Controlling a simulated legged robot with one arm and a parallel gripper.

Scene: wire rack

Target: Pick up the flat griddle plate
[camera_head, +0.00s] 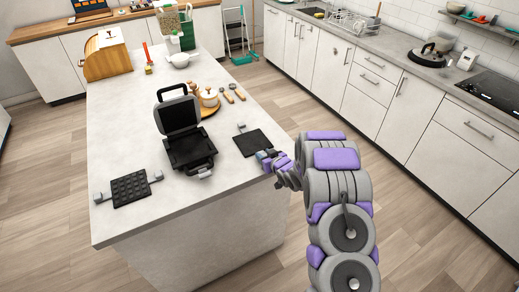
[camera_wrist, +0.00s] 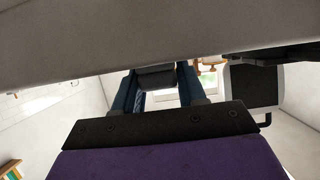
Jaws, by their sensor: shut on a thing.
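The flat griddle plate (camera_head: 252,142) is dark and smooth and lies at the right edge of the white island, with a grey tab at its far end. My gripper (camera_head: 266,156) is at its near end, shut on the plate's near tab, which the fingers mostly hide. In the wrist view, a grey block (camera_wrist: 156,78) sits between the two fingers of my gripper (camera_wrist: 157,88). I cannot see clear space under the plate.
An open black appliance (camera_head: 188,148) stands just left of the flat plate; its lid also shows in the wrist view (camera_wrist: 252,86). The island's front middle (camera_head: 160,217) is clear.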

